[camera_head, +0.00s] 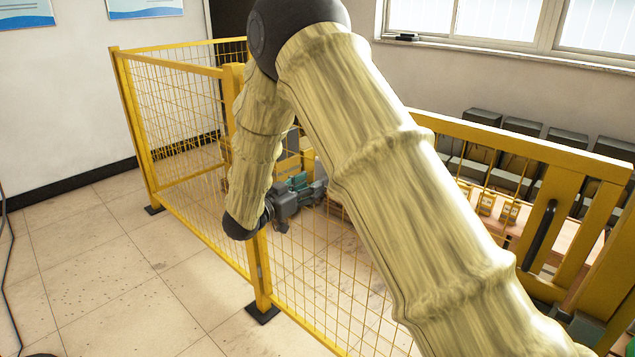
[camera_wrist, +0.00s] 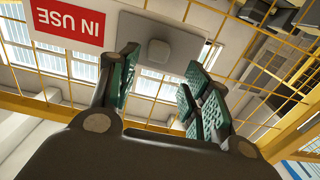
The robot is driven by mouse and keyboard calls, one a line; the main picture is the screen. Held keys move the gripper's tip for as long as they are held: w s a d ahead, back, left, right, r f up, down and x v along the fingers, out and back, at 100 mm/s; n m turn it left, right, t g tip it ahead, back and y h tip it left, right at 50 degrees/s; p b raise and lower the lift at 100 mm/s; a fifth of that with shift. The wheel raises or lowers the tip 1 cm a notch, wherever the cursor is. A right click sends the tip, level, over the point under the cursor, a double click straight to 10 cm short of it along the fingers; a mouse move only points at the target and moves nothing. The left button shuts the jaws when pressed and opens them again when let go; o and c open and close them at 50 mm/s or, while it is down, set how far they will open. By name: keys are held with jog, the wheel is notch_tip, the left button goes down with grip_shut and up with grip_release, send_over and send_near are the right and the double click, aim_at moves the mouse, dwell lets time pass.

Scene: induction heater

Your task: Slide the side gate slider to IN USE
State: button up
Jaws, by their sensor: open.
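The side gate slider shows in the wrist view as a grey plate (camera_wrist: 180,44) with a rounded grey knob (camera_wrist: 159,51). A red IN USE sign (camera_wrist: 68,20), upside down in this view, lies left of the plate and is partly cut off at the top. My gripper (camera_wrist: 163,64) is open and empty, with green pads. The knob appears between its two fingers, beyond the tips; I cannot tell how far. In the head view my gripper (camera_head: 308,188) is beside the yellow mesh fence. The slider and sign cannot be made out there.
A yellow mesh fence (camera_head: 262,270) stands close to my gripper, with posts and feet on the tiled floor. A yellow railing (camera_head: 530,140) and dark boxes (camera_head: 520,126) are at the right. Open floor (camera_head: 110,270) lies at the left.

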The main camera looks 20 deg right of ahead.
jog(key=v, duration=0.6)
jog(key=shift+a, duration=0.35)
jog(key=shift+s, duration=0.1)
